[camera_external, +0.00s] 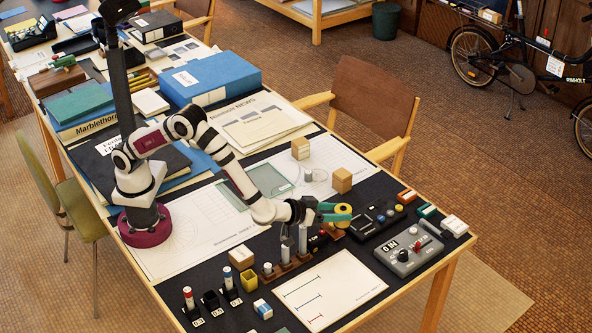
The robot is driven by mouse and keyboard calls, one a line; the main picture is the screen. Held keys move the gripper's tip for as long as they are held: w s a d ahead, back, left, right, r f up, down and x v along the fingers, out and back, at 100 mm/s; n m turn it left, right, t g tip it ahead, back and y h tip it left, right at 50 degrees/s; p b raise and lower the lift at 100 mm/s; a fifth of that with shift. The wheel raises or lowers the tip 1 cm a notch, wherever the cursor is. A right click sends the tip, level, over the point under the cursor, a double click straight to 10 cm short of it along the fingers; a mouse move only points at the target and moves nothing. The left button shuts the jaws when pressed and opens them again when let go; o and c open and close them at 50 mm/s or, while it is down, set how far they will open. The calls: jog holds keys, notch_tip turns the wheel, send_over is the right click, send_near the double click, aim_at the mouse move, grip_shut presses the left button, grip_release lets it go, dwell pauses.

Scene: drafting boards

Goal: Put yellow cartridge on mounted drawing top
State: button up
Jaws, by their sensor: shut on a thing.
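My gripper (338,213), with teal fingers, is at the right end of my arm, low over the dark mat. It is shut on a small round yellow thing (344,210), which looks like the yellow cartridge; the fingers hide part of it. I cannot tell whether it touches anything below. A white board with a line drawing (345,284), likely the mounted drawing, lies flat near the front table edge, below my gripper in the picture. Its top is clear.
Upright white cylinders on a brown stand (285,265) are left of my gripper. A grey control box (409,250) and a black device (375,221) are to the right. Wooden blocks (342,180) stand behind. A yellow cup (249,280) and small labelled holders are at the front left.

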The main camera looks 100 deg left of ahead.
jog(key=s+d+f+m+h, duration=0.1)
jog(key=s+d, duration=0.7)
jog(key=d, duration=0.3)
jog(key=s+d+f, duration=0.1)
jog(key=s+d, duration=0.7)
jog(key=d, duration=0.4)
jog(key=shift+t, duration=0.3)
jog(key=x, duration=0.4)
jog(key=s+a+f+x, duration=0.1)
jog(key=x, duration=0.7)
jog(key=shift+a+f, duration=0.25)
send_over(302, 297)
notch_tip(302, 297, down, 4)
jog(key=shift+f, duration=0.1)
jog(key=shift+f, duration=0.1)
jog(key=o, duration=1.4)
